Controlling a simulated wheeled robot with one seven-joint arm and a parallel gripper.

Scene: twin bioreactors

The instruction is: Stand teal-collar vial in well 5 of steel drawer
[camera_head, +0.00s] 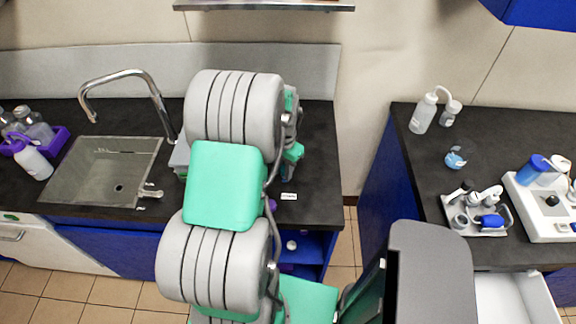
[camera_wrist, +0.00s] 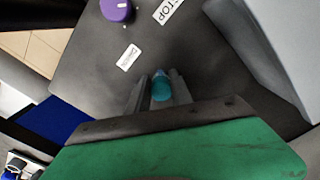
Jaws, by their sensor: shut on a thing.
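In the wrist view my gripper (camera_wrist: 160,88) is shut on a vial with a teal part (camera_wrist: 161,86), held between the two fingers over the dark counter. Only its teal and pale blue end shows; the rest is hidden by the fingers. In the head view my arm covers most of the gripper and I cannot make out the vial. An open drawer (camera_head: 512,302) with a pale inside shows at the lower right of the head view, cut off by the frame. Its wells are not visible, and I cannot tell whether it is the steel drawer.
A sink (camera_head: 103,172) with a tall tap is left of my arm. A purple knob (camera_wrist: 117,10) and a grey block (camera_wrist: 265,45) are near my gripper. The right counter (camera_head: 420,155) holds bottles, a small tray (camera_head: 486,229) and a white device (camera_head: 535,215). A floor gap separates the counters.

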